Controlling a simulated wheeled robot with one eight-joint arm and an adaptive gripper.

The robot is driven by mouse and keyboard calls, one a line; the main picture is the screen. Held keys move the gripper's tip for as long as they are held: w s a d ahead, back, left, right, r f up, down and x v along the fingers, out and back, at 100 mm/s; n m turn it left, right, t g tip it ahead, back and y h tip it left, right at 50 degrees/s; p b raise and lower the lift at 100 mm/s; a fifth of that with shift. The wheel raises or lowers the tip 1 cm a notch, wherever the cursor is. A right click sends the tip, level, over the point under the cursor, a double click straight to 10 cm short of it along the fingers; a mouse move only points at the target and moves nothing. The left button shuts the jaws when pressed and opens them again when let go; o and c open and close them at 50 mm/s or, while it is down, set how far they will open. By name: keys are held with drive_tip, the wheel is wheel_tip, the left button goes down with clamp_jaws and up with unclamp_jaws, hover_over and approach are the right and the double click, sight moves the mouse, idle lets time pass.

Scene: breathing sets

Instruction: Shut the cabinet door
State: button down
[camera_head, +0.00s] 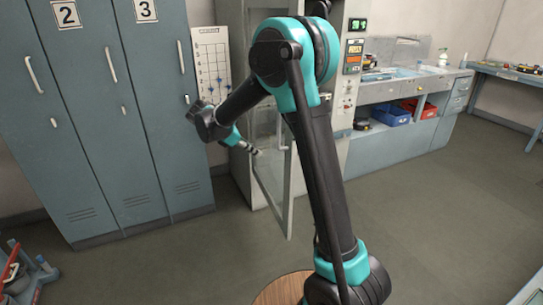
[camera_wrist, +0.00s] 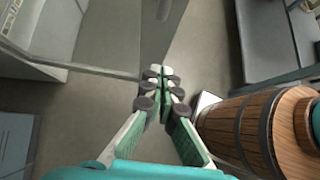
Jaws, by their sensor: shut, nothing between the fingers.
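The tall grey cabinet (camera_head: 232,60) stands behind my arm in the head view, partly hidden by it. Its glass door (camera_head: 289,195), with a pale metal frame, stands open and juts out into the room. My gripper (camera_head: 257,152) is shut and empty, by the glass door at about mid height. Whether it touches the door I cannot tell. In the wrist view my gripper (camera_wrist: 160,74) points away with its fingers together. A pale frame bar of the door (camera_wrist: 90,67) runs from the left almost to the fingertips.
Blue lockers (camera_head: 100,110) stand left of the cabinet. A workbench (camera_head: 400,90) with blue and red bins stands at the right rear. A red rack with bottles (camera_head: 22,272) is at the lower left. Open floor (camera_head: 440,220) lies to the right.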

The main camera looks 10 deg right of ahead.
approach(288, 166)
wheel_tip(288, 166, down, 4)
drive_tip(key=d, duration=0.3)
drive_tip(key=shift+w, duration=0.15)
drive_tip(key=shift+w+d+r, duration=0.1)
drive_tip(key=shift+d, duration=0.45)
